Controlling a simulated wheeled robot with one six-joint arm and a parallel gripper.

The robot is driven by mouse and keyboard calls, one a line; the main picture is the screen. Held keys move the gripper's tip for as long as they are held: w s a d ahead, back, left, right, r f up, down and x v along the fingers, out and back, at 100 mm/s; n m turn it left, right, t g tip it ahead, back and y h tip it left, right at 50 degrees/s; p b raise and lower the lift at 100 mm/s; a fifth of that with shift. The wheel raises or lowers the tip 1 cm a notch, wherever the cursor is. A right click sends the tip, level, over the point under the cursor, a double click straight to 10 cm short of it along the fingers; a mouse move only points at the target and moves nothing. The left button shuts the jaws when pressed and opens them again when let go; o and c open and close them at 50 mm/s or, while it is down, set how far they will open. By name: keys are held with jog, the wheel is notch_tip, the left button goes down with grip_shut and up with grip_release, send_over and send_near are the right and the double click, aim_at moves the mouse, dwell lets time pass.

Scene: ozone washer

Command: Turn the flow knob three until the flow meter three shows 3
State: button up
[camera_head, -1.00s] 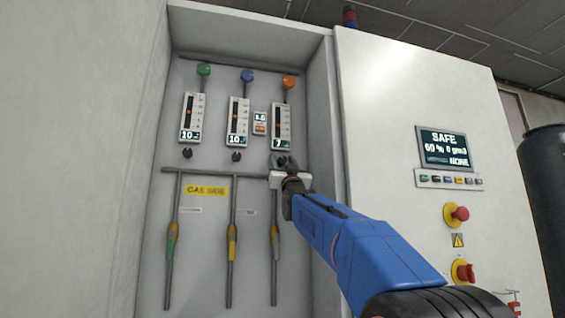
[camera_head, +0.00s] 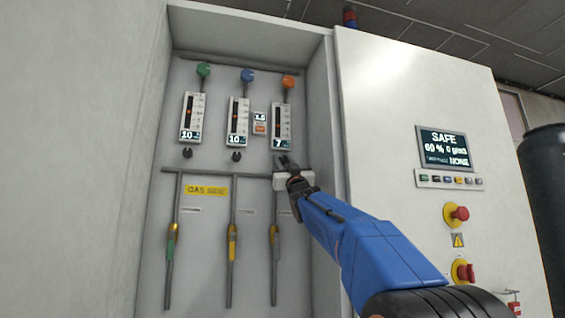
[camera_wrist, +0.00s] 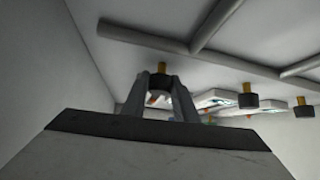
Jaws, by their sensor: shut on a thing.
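Flow meter three (camera_head: 283,124), the right one of three under an orange cap, reads 7 on its small display. My gripper (camera_head: 283,162) is just below it, at the front of the cabinet's back panel. In the wrist view, my gripper's fingers (camera_wrist: 160,95) are shut on flow knob three (camera_wrist: 162,82), a dark knob on a brass-coloured stem.
Flow meters one (camera_head: 192,118) and two (camera_head: 237,120) both read 10, with dark knobs (camera_head: 187,153) and (camera_head: 236,156) below. A grey horizontal pipe (camera_head: 215,173) runs close beneath. The cabinet's right side wall (camera_head: 323,120) is close to my arm.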

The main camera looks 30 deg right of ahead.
jog(key=shift+n+y, duration=1.8)
jog(key=shift+y, duration=0.1)
jog(key=o, duration=1)
jog(key=shift+v, duration=3.8)
